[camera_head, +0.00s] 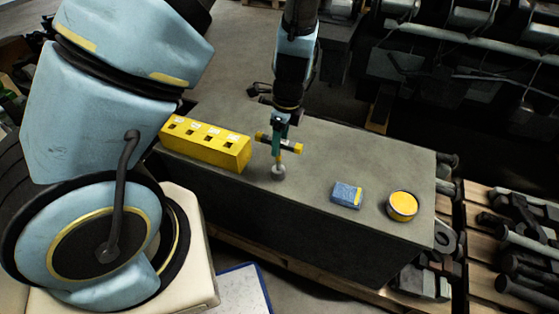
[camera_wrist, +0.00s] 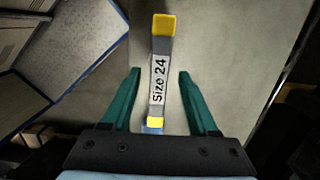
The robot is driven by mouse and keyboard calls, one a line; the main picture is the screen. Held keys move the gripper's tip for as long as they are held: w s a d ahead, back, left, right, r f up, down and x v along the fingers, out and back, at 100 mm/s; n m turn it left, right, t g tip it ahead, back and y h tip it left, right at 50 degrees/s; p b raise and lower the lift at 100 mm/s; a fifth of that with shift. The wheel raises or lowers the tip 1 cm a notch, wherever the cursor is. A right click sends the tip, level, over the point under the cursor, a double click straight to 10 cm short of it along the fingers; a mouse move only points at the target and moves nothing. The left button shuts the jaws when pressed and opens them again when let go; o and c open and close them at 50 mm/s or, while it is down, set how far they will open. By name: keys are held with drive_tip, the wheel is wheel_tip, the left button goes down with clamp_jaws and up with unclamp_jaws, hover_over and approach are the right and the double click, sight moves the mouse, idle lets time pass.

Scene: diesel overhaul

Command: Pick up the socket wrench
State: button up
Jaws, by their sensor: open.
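The socket wrench (camera_head: 292,147) is a grey bar with yellow ends on the grey workbench block, right of a yellow holder. In the wrist view the wrench (camera_wrist: 159,75) shows a white "Size 24" label. My gripper (camera_head: 277,151) points down at the wrench. In the wrist view the green fingers of my gripper (camera_wrist: 160,75) are open, one on each side of the bar, with gaps between them and it. A round grey piece shows just below the fingers in the head view; I cannot tell whether it belongs to the wrench.
The yellow holder (camera_head: 205,144) with several square holes sits left of my gripper. A blue block (camera_head: 347,195) and a round yellow-topped tin (camera_head: 402,205) stand to the right on the workbench (camera_head: 330,150). Dark engine parts lie on pallets beyond its right end.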

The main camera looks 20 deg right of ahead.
hover_over(277, 169)
drive_tip(key=f, duration=0.4)
drive_tip(key=shift+w+d+f+p, duration=0.15)
drive_tip(key=shift+w+f+p, duration=0.15)
drive_tip(key=shift+f, duration=0.1)
drive_tip(key=shift+c, duration=0.2)
clamp_jaws()
idle(0.8)
